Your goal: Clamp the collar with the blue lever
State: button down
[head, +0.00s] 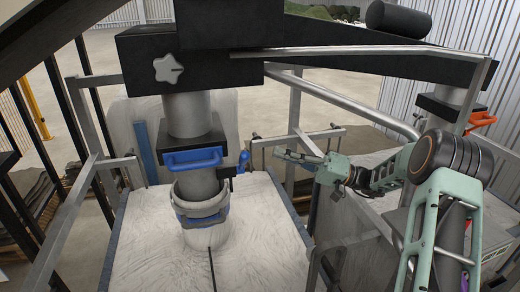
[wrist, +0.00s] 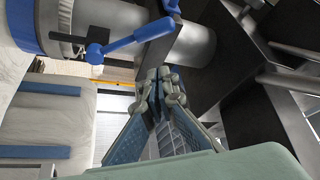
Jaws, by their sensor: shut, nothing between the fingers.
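A grey metal spout pipe (head: 190,114) hangs over a filled white bag (head: 265,212). The collar (head: 200,208), a grey ring with blue parts, sits around the bag's neck at the pipe's lower end.
A blue handle (head: 192,160) on a black block sits above the collar. Grey frame bars (head: 345,103) cross behind and above my arm. A second filling station with an orange handle (head: 482,119) stands at right. Free air lies between my gripper and the lever.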

aim_at(243, 162)
jog(key=shift+w+d+r+n+y, duration=0.2)
jog(key=shift+w+d+n+y, duration=0.15)
jog(key=shift+d, duration=0.3)
jog(key=shift+a, duration=0.15)
jog(key=p+x, duration=0.2)
jog(key=x, duration=0.8)
jog(key=shift+s+f+p, duration=0.4)
jog(key=shift+s+f, duration=0.9)
jog(key=shift+s, duration=0.05)
